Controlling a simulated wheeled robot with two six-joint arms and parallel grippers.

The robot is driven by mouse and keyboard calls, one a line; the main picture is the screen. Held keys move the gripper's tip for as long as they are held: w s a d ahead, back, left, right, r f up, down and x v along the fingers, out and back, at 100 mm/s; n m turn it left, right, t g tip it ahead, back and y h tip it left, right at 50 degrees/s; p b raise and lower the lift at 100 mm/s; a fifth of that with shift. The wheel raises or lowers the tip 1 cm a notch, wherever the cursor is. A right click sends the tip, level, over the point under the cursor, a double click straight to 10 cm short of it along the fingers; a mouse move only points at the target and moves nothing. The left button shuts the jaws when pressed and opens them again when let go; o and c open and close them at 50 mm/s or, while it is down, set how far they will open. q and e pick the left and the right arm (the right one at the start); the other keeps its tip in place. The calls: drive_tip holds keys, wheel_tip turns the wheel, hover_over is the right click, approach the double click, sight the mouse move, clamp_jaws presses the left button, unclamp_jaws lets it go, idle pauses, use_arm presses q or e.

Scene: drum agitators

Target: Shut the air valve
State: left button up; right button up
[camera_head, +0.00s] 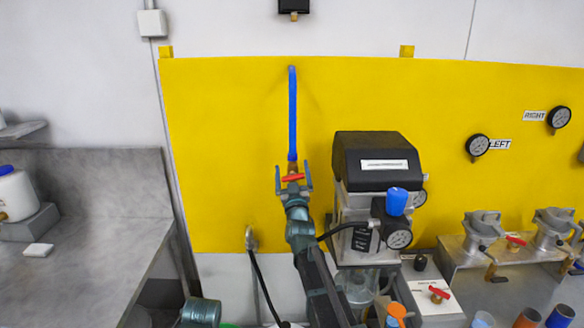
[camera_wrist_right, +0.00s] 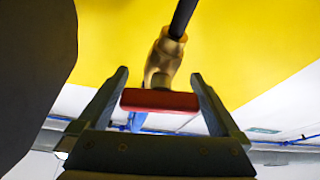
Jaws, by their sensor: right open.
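The air valve is a brass body (camera_wrist_right: 163,60) with a red handle (camera_head: 293,178), at the lower end of a blue hose (camera_head: 292,112) in front of the yellow panel. The handle lies crosswise to the hose. My right gripper (camera_head: 293,167) points up at the valve, open, with one finger on each side of the handle. In the right wrist view the red handle (camera_wrist_right: 160,101) spans most of the gap between the open fingers (camera_wrist_right: 159,76). I cannot tell whether either finger touches it.
A black-topped machine (camera_head: 375,158) with a gauge stands close to the right of my arm. The yellow panel (camera_head: 225,130) is directly behind the valve. Metal clamps (camera_head: 482,228) stand farther right. A grey bench (camera_head: 85,215) is at the left.

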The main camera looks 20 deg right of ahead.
drive_tip(key=c, duration=1)
drive_tip(key=shift+d+m+h, duration=0.1)
drive_tip(key=shift+m+h, duration=0.9)
drive_tip(key=shift+m, duration=0.8)
drive_tip(key=shift+c, duration=0.3)
drive_tip(key=o, duration=1.1)
drive_tip(key=shift+c, duration=0.2)
drive_tip(key=shift+s, duration=0.1)
drive_tip(key=b+v, duration=0.5)
drive_tip(key=v, duration=0.8)
drive_tip(key=shift+s, duration=0.4)
